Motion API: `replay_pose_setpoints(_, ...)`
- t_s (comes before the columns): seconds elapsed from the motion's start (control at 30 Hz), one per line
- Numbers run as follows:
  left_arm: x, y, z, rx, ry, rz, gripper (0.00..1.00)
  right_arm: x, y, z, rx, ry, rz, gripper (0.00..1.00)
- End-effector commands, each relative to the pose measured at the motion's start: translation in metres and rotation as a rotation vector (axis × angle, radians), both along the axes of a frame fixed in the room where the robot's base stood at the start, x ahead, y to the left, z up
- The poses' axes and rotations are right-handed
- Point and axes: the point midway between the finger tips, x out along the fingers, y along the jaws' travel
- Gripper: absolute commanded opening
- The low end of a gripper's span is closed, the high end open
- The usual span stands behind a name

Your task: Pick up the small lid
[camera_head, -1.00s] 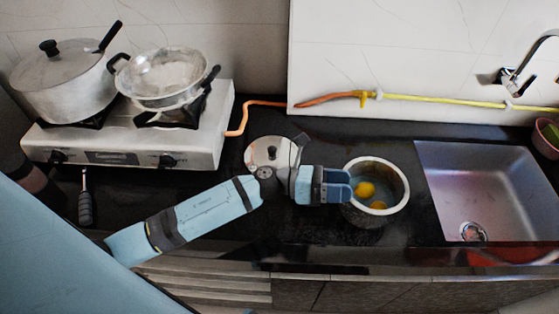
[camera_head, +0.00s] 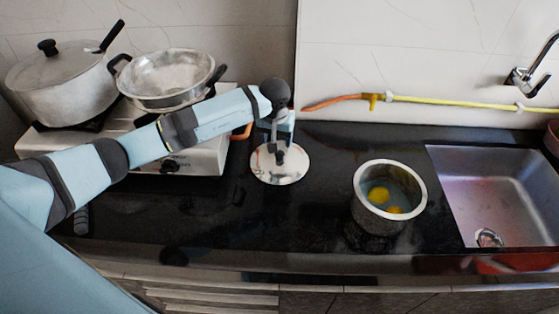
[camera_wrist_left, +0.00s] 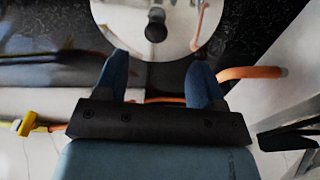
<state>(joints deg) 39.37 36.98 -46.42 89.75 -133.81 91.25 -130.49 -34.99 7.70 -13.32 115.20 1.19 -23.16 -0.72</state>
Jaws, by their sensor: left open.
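The small lid (camera_head: 283,177) is a round, shiny metal disc lying on the black counter, right of the stove. In the left wrist view the lid (camera_wrist_left: 185,22) shows partly, cut by the top edge, with its black knob (camera_wrist_left: 156,28) near the middle. My left gripper (camera_head: 279,148) points down over the lid and covers its back part in the head view. In the left wrist view my left gripper's (camera_wrist_left: 157,68) two blue fingers are spread with nothing between them. The knob lies just beyond the fingertips. My right gripper is not in view.
A metal pot (camera_head: 373,221) with yellow things inside stands right of the lid, before the sink (camera_head: 500,195). A stove (camera_head: 205,152) carries a large lidded pot (camera_head: 60,90) and a pan (camera_head: 165,75). An orange hose (camera_head: 335,101) runs along the wall.

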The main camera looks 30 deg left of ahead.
Motion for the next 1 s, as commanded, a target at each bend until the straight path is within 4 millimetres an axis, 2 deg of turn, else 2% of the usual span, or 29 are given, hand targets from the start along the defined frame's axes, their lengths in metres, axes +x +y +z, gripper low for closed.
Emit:
replay_pose_setpoints(0.1,0.002,0.0,-0.019,-0.003,0.001,0.001,0.63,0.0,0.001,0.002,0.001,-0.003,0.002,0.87)
replay_pose_setpoints(0.37,0.006,-0.001,-0.039,-0.004,0.002,0.002,0.63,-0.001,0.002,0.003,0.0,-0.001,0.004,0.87)
replay_pose_setpoints(0.6,0.015,-0.001,-0.073,-0.004,0.003,0.003,0.63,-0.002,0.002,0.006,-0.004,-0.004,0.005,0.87)
replay_pose_setpoints(0.73,0.017,0.0,-0.081,-0.003,0.0,0.002,0.63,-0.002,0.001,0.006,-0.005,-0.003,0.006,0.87)
replay_pose_setpoints(0.93,0.017,0.0,-0.081,-0.003,-0.001,0.001,0.63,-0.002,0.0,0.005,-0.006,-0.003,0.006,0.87)
replay_pose_setpoints(0.97,0.017,0.0,-0.081,-0.003,-0.001,0.001,0.58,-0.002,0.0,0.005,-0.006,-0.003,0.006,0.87)
replay_pose_setpoints(1.0,0.017,0.0,-0.081,-0.003,-0.001,0.001,0.49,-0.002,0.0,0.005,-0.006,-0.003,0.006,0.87)
